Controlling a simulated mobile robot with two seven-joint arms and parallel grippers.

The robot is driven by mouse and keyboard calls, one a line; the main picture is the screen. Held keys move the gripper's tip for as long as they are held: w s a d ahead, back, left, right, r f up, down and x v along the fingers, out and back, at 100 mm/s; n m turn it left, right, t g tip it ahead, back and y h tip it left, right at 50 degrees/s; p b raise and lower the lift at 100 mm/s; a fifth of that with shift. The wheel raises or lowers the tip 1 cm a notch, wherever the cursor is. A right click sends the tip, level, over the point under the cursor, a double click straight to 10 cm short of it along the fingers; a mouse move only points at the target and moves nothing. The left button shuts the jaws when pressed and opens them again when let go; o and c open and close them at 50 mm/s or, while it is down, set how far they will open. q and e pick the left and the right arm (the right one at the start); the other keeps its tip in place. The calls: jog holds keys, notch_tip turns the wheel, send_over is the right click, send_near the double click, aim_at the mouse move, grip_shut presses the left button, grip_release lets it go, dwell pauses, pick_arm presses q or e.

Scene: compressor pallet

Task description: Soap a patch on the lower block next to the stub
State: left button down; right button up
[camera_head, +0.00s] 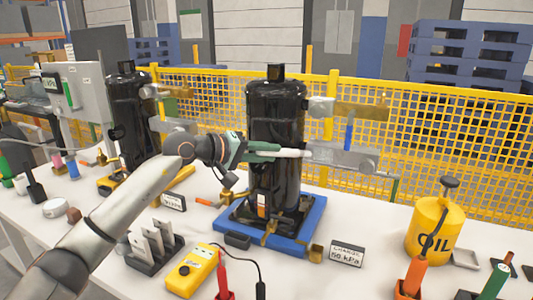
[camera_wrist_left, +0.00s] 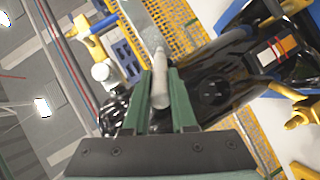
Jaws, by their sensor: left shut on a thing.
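My left gripper (camera_head: 274,152) reaches across the front of the black compressor (camera_head: 272,110) from the left. Its green fingers are shut on a pale, slim stick (camera_head: 293,153) with a rounded end, which also shows in the left wrist view (camera_wrist_left: 160,80). The stick points right, toward the grey lower block (camera_head: 340,157) at the compressor's right side. Its tip appears at the block's left end; I cannot tell whether they touch. The stub is not clearly distinguishable there. In the left wrist view the grey block (camera_wrist_left: 143,22) lies beyond the tip. My right gripper is not in view.
A brass upper block (camera_head: 362,111) sits above the lower block, with a blue rod (camera_head: 349,134) between them. The compressor stands on a blue base (camera_head: 240,217). Yellow mesh fencing (camera_head: 460,140) runs behind. A yellow oil can (camera_head: 432,230) and a gauge display (camera_head: 346,254) stand in front.

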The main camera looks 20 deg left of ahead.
pick_arm(q)
jog(key=shift+w, duration=0.25)
jog(key=shift+d, duration=3.4)
jog(key=shift+a+b, duration=0.75)
jog(key=shift+a, duration=2.75)
